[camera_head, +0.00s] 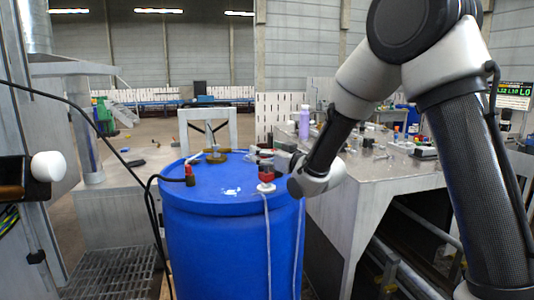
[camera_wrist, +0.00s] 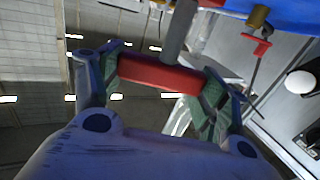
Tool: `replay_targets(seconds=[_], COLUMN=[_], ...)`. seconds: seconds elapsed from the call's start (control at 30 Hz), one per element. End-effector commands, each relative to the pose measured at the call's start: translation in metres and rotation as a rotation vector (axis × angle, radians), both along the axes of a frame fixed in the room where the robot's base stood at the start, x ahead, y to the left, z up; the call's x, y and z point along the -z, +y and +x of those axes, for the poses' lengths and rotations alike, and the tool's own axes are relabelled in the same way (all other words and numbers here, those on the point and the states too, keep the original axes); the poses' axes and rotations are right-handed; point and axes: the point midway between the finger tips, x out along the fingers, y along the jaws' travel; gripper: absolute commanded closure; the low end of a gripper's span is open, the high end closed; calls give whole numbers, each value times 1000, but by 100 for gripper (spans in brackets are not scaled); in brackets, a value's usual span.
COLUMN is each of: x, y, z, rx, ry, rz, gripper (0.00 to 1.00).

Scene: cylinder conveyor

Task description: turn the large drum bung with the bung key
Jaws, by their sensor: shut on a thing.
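The blue drum (camera_head: 228,240) stands upright in the head view, and its blue edge also shows at the top of the wrist view (camera_wrist: 290,12). My gripper (camera_head: 254,155) reaches over the drum's top from the right. In the wrist view my gripper (camera_wrist: 162,70) is shut on a red bar (camera_wrist: 158,74), held between its two fingers. A grey shaft (camera_wrist: 180,30) runs from this bar to the frame's top edge; I take them for the bung key. The shaft's far end is out of view, so I cannot tell whether it sits in the large bung.
A brass-coloured fitting (camera_head: 216,156) lies on the drum top. A red fitting with a black cable (camera_head: 190,174) is at its left, and a red-and-white fitting (camera_head: 266,186) at its front right. A grey bench (camera_head: 372,185) with small items stands to the right.

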Motion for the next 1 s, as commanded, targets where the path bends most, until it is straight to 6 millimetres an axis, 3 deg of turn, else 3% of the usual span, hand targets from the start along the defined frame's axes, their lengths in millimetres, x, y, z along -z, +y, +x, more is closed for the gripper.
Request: replay_targets(seconds=[1.0], x=[9], y=[0], z=[0], rx=[0], ry=[-1], rz=[1], gripper=[53])
